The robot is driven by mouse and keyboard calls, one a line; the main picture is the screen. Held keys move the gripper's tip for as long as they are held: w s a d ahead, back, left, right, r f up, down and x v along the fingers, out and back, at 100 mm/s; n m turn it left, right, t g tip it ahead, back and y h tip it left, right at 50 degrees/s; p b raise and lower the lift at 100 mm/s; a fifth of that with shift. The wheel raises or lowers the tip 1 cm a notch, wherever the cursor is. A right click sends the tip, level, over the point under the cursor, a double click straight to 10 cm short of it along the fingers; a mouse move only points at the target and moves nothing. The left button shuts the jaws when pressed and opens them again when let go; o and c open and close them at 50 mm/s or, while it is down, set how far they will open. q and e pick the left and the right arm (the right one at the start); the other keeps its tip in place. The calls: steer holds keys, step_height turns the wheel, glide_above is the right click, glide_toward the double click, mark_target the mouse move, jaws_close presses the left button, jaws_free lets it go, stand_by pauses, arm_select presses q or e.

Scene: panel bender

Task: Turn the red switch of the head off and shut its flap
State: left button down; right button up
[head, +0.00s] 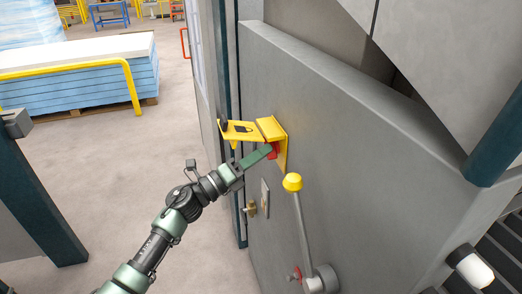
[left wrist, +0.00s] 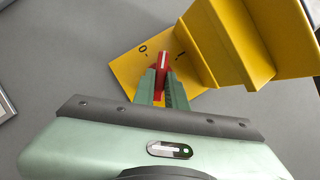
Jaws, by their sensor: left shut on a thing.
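The red switch (head: 273,152) sits on a yellow plate on the grey machine wall. In the left wrist view the switch (left wrist: 162,58) has a white line that stands nearly upright, between the "0" mark on the left and another mark on the right. The yellow flap (head: 240,130) is open and sticks out above the switch; it fills the upper right of the left wrist view (left wrist: 237,40). My left gripper (head: 267,152) is shut on the red switch, one finger on each side (left wrist: 163,80). My right gripper is not in view.
A lever with a yellow knob (head: 292,182) stands below and right of the switch. A small plate (head: 265,198) and a brass fitting (head: 250,208) are on the wall below. A blue stack (head: 80,78) behind a yellow rail stands at the back left; the floor between is clear.

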arm_select(q)
steer(key=c, duration=1.4)
jaws_free()
steer(key=shift+c, duration=0.2)
steer(key=b+v, duration=0.2)
steer(key=v, duration=0.5)
steer(key=shift+s+a+b, duration=0.25)
steer(key=shift+a+b, duration=0.05)
steer(key=shift+b, duration=0.1)
steer(key=shift+f, duration=0.1)
